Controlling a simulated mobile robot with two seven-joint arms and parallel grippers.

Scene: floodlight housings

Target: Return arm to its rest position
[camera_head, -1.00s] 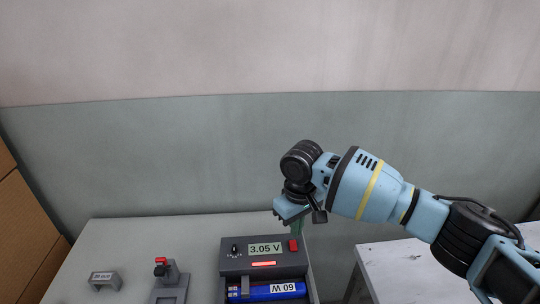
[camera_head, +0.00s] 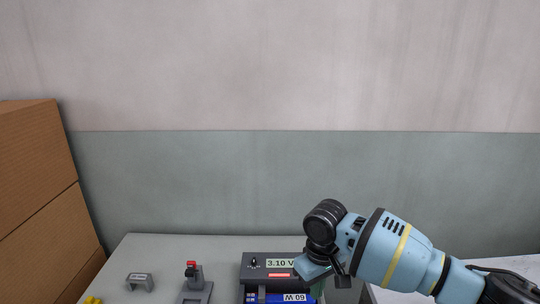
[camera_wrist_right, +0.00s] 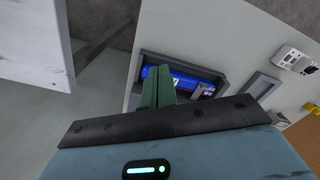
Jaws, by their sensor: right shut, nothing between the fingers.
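My right gripper (camera_head: 322,282) comes in from the right, in front of the right side of a dark grey tester (camera_head: 252,272). Its green fingers are shut and empty in the right wrist view (camera_wrist_right: 158,86), above the tester's tray. The tester's display (camera_head: 280,263) reads 3.10 V above a lit red bar. A blue cylinder (camera_head: 270,298) lies in the tray; it also shows in the right wrist view (camera_wrist_right: 190,78), partly behind the fingers. My left gripper is not in view.
On the grey table (camera_head: 150,250) stand a small labelled grey bracket (camera_head: 139,281) and a grey stand with a red top (camera_head: 194,285). Yellow pieces (camera_head: 92,300) show at the lower left. Cardboard boxes (camera_head: 35,200) rise at the left. A white table (camera_head: 510,265) is at the right.

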